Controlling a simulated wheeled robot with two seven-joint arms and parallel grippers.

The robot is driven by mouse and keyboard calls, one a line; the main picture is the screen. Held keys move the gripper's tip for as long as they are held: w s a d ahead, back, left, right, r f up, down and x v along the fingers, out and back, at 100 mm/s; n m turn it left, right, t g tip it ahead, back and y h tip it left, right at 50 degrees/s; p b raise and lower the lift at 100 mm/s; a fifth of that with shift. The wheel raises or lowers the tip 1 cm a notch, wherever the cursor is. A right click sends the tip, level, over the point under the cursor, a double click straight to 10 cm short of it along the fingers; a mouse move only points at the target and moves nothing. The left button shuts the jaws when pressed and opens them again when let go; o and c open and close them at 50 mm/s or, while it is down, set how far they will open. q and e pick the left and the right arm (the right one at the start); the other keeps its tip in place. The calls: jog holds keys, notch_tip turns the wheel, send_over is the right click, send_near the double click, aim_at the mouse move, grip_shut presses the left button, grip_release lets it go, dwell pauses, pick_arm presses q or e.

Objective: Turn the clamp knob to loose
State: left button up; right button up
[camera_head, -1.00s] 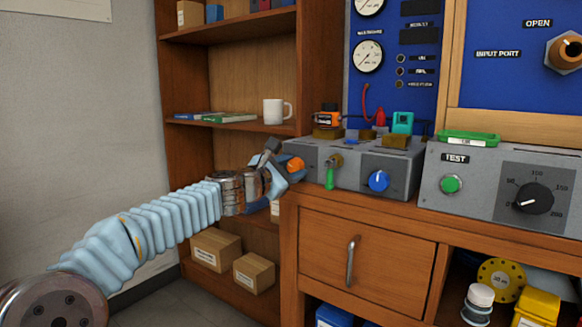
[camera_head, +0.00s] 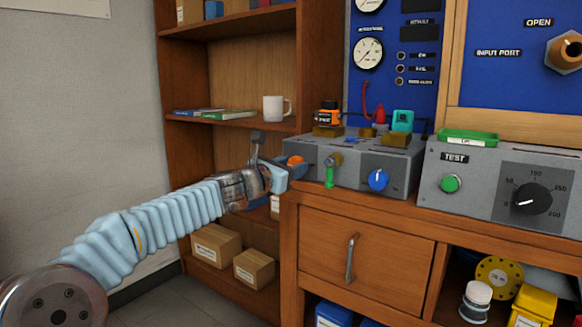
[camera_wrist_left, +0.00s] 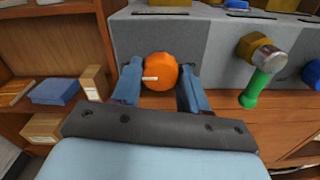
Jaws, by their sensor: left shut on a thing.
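The clamp knob is a round orange knob (camera_wrist_left: 160,72) with a white pointer line. It sits on the front of the grey test box (camera_wrist_left: 215,50), at its left end. In the left wrist view the pointer line points left, almost level. In the head view the orange knob (camera_head: 295,160) is partly hidden by my blue fingers. My left gripper (camera_head: 288,170) is shut on the knob; in the wrist view its fingers (camera_wrist_left: 160,88) stand on the knob's left and right sides. My right gripper is not in view.
A green-handled valve (camera_head: 330,172) and a blue knob (camera_head: 378,179) are to the right on the same box. A grey TEST box (camera_head: 480,200) with a green button and black dial stands further right. A wooden shelf with a white mug (camera_head: 273,109) is behind the arm.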

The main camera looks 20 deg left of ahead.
pick_arm(q)
jog(key=shift+f, duration=0.2)
jog(key=o, duration=1.1)
jog(key=shift+r, duration=0.1)
jog(key=shift+c, duration=0.2)
jog(key=b+v, duration=0.2)
jog(key=v, duration=1.1)
jog(key=shift+s, duration=0.35)
jog(key=shift+a, duration=0.1)
